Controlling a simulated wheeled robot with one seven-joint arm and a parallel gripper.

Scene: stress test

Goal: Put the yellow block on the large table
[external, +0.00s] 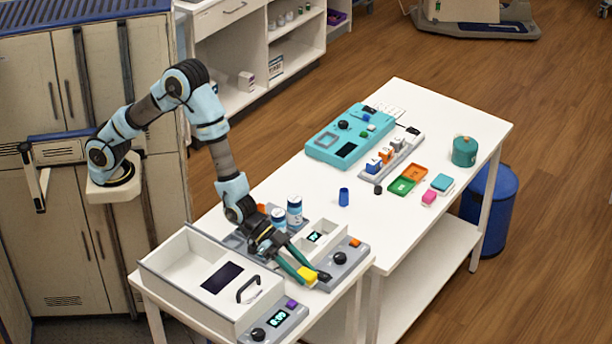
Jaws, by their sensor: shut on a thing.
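The yellow block (307,274) is between the fingertips of my gripper (314,277), which is shut on it. My gripper points down and to the right, over the grey device with a dark knob at the near end of the tables. I cannot tell whether the block touches anything below it. The large table (455,113) is white and stretches from the middle to the upper right, beyond my gripper.
A white box with a handle (185,245) stands left of my gripper. Blue-and-white bottles (294,211) stand close behind it. On the large table are a teal device (323,142), a blue cup (344,197), colored trays (401,186) and a green canister (464,151). Its right front part is clear.

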